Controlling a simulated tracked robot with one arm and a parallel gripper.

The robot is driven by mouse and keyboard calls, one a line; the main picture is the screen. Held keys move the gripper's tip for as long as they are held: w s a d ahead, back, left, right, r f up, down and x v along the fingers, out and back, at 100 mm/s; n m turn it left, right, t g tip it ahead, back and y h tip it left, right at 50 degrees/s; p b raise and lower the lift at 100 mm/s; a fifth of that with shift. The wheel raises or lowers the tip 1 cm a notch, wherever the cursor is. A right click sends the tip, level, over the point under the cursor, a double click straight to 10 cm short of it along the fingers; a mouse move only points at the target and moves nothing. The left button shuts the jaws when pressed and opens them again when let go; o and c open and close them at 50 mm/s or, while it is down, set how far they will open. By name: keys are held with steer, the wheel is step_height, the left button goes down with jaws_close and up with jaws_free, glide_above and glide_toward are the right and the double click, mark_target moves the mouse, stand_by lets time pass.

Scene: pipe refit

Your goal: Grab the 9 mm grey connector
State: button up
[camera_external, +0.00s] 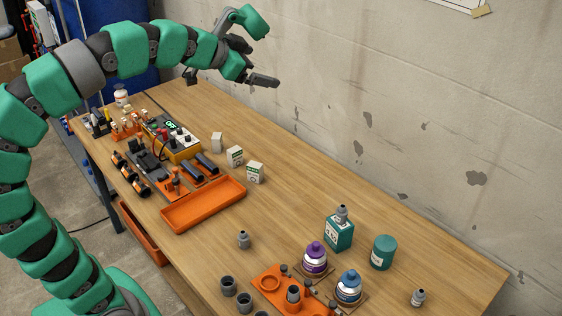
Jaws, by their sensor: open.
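Several grey connectors stand on the wooden table (330,185), and I cannot read a size on any of them. A small stepped grey connector (243,239) stands alone in front of the orange tray. Another small grey connector (418,297) stands near the right edge. A grey fitting (341,213) sits on top of a teal box. Wider grey sockets (228,285) stand at the front, and one (293,292) is on an orange holder. My gripper (262,78) is open, high above the far end of the table near the wall, apart from all connectors. Its inner faces are hard to see.
An empty orange tray (203,205) lies mid-table beside a yellow meter (176,143), small white boxes (255,173) and tools. A purple-capped bottle (315,258), a blue-capped bottle (349,286) and a teal jar (384,252) stand at the right. The table's middle is clear; a wall (400,110) runs behind.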

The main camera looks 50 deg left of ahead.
steer(key=s+d+r+n+t, duration=0.1)
steer(key=s+r+n+t, duration=0.2)
steer(key=r, duration=0.8)
steer(key=shift+s+n, duration=0.4)
steer(key=shift+s, duration=0.35)
steer(key=shift+d, duration=0.1)
steer(key=c, duration=1.3)
steer(key=shift+o, duration=0.2)
steer(key=shift+w, duration=0.1)
